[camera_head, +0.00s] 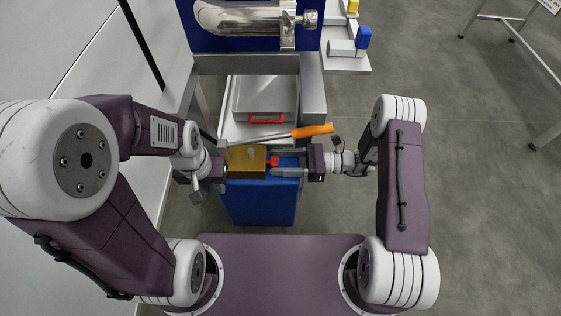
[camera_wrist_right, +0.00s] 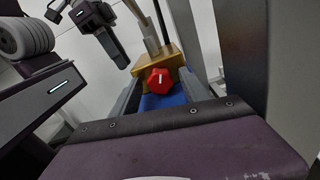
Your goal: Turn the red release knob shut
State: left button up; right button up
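The red knob (camera_head: 272,161) sits on the right side of a brass block (camera_head: 247,158). In the right wrist view the red knob (camera_wrist_right: 158,80) faces me with a white mark on it, in front of the brass block (camera_wrist_right: 157,58). My right gripper (camera_head: 274,162) points left at the knob. Its two fingers are spread, one on each side of the knob, with gaps visible in the wrist view, so it is open. My left gripper (camera_head: 223,170) is at the left side of the brass block. Whether its fingers are apart or touch the block is unclear.
The block is above a blue stand (camera_head: 258,205). Behind it are a lever with an orange grip (camera_head: 313,130) and a grey lid with a red handle (camera_head: 266,118). A metal cylinder (camera_head: 240,18) lies further back. Open floor (camera_head: 450,130) is to the right.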

grip_shut()
jog(key=n+p, duration=0.2)
jog(key=shift+r+n, duration=0.2)
jog(key=shift+n, duration=0.2)
jog(key=shift+f+n+p, duration=0.25)
jog(key=shift+n+p, duration=0.2)
jog(key=shift+n, duration=0.55)
jog(key=shift+o, duration=0.5)
grip_release()
jog(key=d+p, duration=0.2)
jog(key=d, duration=0.7)
jog(key=shift+p, duration=0.4)
